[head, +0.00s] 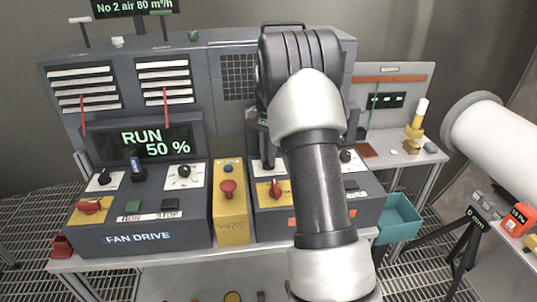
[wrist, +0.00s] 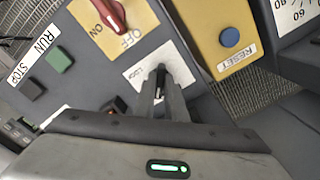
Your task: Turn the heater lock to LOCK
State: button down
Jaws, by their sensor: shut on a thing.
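The heater lock is a small black knob (wrist: 160,77) on a white plate (wrist: 178,60). My gripper (wrist: 162,82) is shut on it, one finger on each side, pointing down at the panel. My forearm hides part of this panel.
A red switch (head: 276,188) on a yellow plate sits just in front of the lock. A yellow box (head: 231,215) with a red button and a blue reset button (wrist: 230,37) stands to the left. The fan drive panel (head: 140,238) is further left. A teal bin (head: 398,222) is at the right.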

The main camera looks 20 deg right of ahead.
jog(key=m, duration=0.2)
jog(key=m+p, duration=0.1)
jog(key=m, duration=0.2)
jog(key=shift+w+r+m, duration=0.15)
jog(key=shift+m, duration=0.15)
jog(key=shift+m+p, duration=0.7)
jog(key=shift+m, duration=1.1)
jog(key=c, duration=1.8)
grip_release()
notch_tip(320, 180, up, 17)
jog(key=shift+r, duration=0.15)
